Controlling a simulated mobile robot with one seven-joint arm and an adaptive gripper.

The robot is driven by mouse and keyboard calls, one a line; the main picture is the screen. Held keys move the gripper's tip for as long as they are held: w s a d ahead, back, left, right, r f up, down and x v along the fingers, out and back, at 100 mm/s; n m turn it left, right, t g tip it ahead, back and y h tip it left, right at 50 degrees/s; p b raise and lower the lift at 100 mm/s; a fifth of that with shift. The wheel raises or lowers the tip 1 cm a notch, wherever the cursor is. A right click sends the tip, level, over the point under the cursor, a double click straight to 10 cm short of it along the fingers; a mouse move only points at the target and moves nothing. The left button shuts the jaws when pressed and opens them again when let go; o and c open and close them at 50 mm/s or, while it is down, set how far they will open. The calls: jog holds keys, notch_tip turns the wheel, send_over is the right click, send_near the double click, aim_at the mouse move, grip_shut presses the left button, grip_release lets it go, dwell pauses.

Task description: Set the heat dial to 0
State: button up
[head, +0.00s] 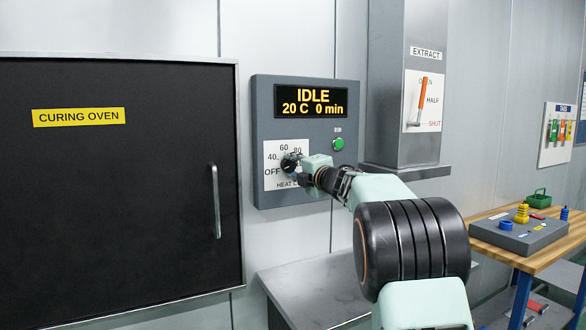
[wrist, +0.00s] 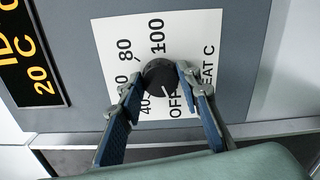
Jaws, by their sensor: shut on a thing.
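The heat dial (wrist: 160,75) is a round black knob on a white scale card (head: 271,180) on the grey oven control panel. The card shows OFF, 40, 60, 80 and 100 marks, with no separate 0 visible. My gripper (wrist: 158,88) is shut on the dial, with one finger on each side in the wrist view. A pale line on the dial's edge appears to point towards OFF in the wrist view. In the head view my gripper (head: 292,163) covers part of the dial and card. The display (head: 312,101) reads IDLE, 20 C, 0 min.
A green button (head: 338,144) sits on the panel to the right of the dial. The black curing oven door (head: 120,190) with its handle is on the left. The extract lever (head: 422,100) is at the right. A metal ledge (head: 310,280) lies below the panel.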

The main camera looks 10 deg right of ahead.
jog(key=o, duration=1.2)
jog(key=shift+c, duration=0.2)
jog(key=v, duration=1.2)
